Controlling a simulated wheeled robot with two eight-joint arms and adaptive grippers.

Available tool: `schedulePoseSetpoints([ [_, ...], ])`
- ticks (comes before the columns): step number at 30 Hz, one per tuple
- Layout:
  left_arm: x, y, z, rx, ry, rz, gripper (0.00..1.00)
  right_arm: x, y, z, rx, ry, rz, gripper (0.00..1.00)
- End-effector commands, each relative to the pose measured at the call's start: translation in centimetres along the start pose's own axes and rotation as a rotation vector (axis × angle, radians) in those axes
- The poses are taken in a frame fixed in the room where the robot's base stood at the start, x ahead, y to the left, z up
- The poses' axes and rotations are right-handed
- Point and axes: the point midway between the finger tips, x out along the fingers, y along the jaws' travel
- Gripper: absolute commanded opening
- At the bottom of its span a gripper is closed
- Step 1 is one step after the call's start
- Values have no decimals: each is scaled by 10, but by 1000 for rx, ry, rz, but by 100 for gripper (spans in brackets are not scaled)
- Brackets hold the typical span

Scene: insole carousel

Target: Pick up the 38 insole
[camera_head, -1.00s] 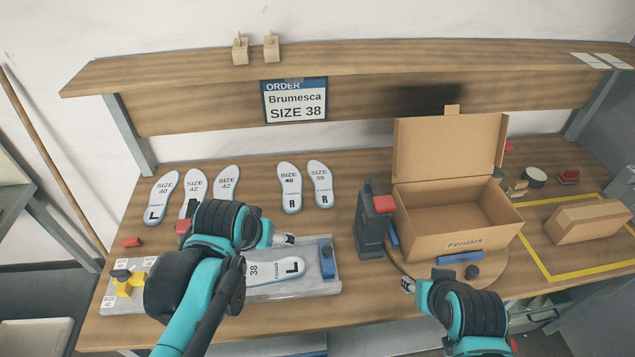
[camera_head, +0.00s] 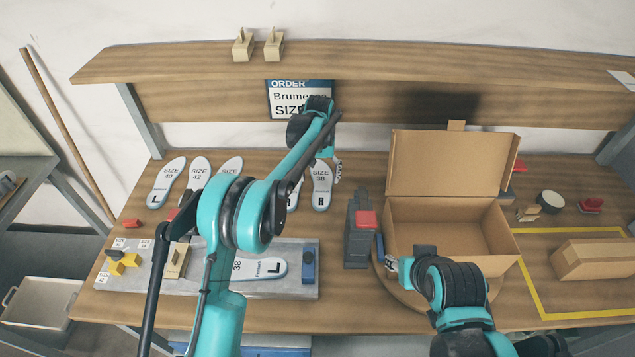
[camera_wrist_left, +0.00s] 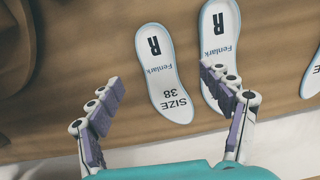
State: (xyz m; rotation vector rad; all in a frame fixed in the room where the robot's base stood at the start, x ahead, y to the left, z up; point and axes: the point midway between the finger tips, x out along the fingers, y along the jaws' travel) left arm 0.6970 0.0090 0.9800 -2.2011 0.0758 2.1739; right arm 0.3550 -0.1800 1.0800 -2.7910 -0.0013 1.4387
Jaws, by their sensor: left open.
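The size 38 right insole (camera_head: 321,188), pale with a dark R, lies on the table in the head view. The left wrist view shows it too (camera_wrist_left: 163,65), with "SIZE 38" nearest me. My left gripper (camera_head: 338,172) is open above it, with the insole between the spread fingers in the wrist view. Another R insole (camera_wrist_left: 222,48) lies close beside it, near the right finger; my arm mostly hides it in the head view. A size 38 L insole (camera_head: 266,268) lies on the grey fixture (camera_head: 303,290). My right gripper (camera_head: 393,264) is beside the box; its jaw opening is unclear.
Several other insoles, including a size 40 L (camera_head: 166,183), lie at the left. An open cardboard box (camera_head: 440,235) stands on a round turntable. A dark grey device with a red top (camera_head: 360,235) stands beside it. The order sign (camera_head: 283,100) hangs behind, partly hidden by my arm.

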Motion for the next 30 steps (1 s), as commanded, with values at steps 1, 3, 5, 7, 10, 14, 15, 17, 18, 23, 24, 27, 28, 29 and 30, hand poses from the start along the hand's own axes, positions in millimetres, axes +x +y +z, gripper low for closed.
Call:
schedulePoseSetpoints([
  [1, 6, 3, -3, 2, -7, -1, 80, -1, 0, 0, 0, 0, 0, 40],
  [3, 12, 5, -4, 2, -14, -2, 80, 0, 0, 0, 0, 0, 0, 40],
  [5, 19, 6, -4, 2, -16, -3, 80, 1, 0, 1, 0, 0, 0, 40],
  [7, 27, 6, -4, 2, -16, -3, 80, 3, 0, 2, 0, 0, 0, 40],
  [10, 38, 6, -4, 2, -15, -3, 80, 6, 0, 4, 0, 0, 0, 40],
  [14, 49, 7, -2, 2, -15, -3, 80, 9, 0, 6, 0, 0, 0, 40],
  [15, 55, 8, -2, 2, -15, -3, 80, 11, 0, 8, 0, 0, 0, 40],
  [17, 64, 9, -1, 2, -15, -3, 80, 14, 0, 10, 0, 0, 0, 40],
  [18, 71, 10, 0, 2, -15, -3, 80, 16, 0, 12, 0, 0, 0, 40],
  [23, 90, 10, 0, 1, -15, -3, 80, 20, 0, 14, 0, 0, 0, 40],
  [24, 90, 10, 0, 1, -14, -3, 80, 20, 0, 14, 0, 0, 0, 40],
  [27, 89, 10, 0, 1, -14, -3, 80, 19, 0, 14, 0, 0, 0, 40],
  [28, 89, 10, 0, 1, -14, -3, 80, 19, 0, 14, 0, 0, 0, 40],
  [29, 89, 10, 0, 1, -14, -3, 80, 19, 0, 14, 0, 0, 0, 40],
  [30, 89, 10, 0, 1, -14, -3, 72, 19, 0, 14, 0, 0, 0, 40],
])
